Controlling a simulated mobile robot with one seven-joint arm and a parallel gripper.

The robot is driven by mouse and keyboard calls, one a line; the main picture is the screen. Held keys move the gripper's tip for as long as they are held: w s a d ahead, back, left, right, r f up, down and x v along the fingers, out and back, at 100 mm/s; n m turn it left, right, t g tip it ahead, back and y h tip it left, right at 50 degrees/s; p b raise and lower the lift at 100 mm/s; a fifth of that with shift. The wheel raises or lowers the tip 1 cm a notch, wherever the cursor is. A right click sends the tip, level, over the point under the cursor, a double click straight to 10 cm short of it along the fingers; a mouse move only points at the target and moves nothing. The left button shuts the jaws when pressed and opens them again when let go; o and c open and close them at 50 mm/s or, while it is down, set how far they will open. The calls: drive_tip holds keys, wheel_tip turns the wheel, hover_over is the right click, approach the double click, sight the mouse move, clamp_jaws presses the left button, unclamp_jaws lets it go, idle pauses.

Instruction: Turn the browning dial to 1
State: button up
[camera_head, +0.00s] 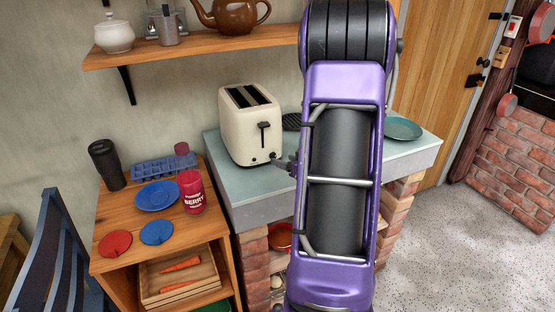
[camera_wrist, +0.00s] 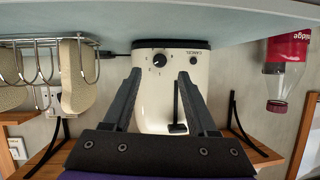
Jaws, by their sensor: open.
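The cream toaster (camera_head: 252,125) stands on the pale counter, two slots on top and a black lever on its front. The wrist view shows the toaster (camera_wrist: 150,105) upside down. Its round black browning dial (camera_wrist: 160,60) has a white mark; I cannot read the setting. A small CANCEL button (camera_wrist: 193,59) is beside the dial, and the lever (camera_wrist: 177,112) is below the dial in picture. My gripper (camera_wrist: 158,76) is open and empty, fingers either side of the dial in this view; contact cannot be told. In the head view my gripper (camera_head: 285,162) is by the toaster's lower front corner.
The counter (camera_head: 240,187) rests on brick. A teal plate (camera_head: 402,129) lies right of my arm. A wooden shelf (camera_head: 200,50) hangs above. A wire rack (camera_wrist: 45,60) and a red bottle (camera_wrist: 287,60) flank the toaster. A wooden side unit (camera_head: 125,240) stands left.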

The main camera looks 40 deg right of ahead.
sight(274, 156)
drive_tip(key=x, duration=0.5)
clamp_jaws()
idle(0.3)
